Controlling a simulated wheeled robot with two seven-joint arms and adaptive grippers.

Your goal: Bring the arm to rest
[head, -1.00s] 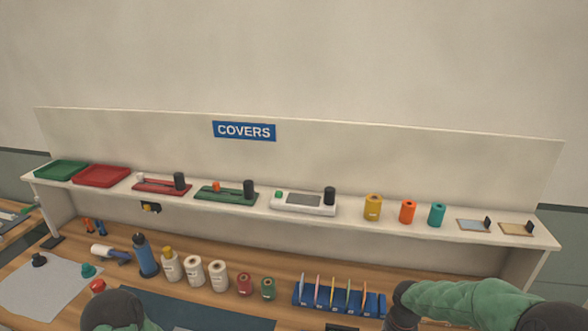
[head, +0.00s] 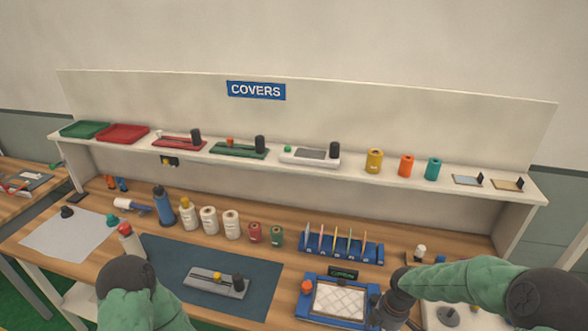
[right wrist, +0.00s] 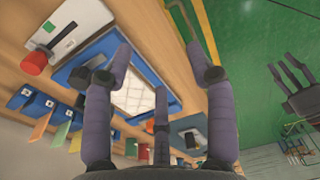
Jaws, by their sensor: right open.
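My right arm comes in from the right in the head view. Its dark wrist is beside the right edge of a blue frame (head: 300,311) holding a white quilted pad (head: 338,301). In the right wrist view my right gripper (right wrist: 157,65) is open, its fingers spread and nothing held between them. The blue frame (right wrist: 75,72) and pad (right wrist: 136,97) lie beyond the fingers. My left arm shows at lower left in the head view, its gripper hidden. A dark fingered shape (right wrist: 292,88) over the green floor may be my left gripper; its jaw state is unclear.
A shelf (head: 350,166) with trays, devices and spools runs behind the wooden table (head: 75,262). Bottles, rolls and a blue divider rack (head: 345,255) stand on the table. A grey device (head: 216,284) lies on a dark mat (head: 165,252). Green floor lies at the table's edge.

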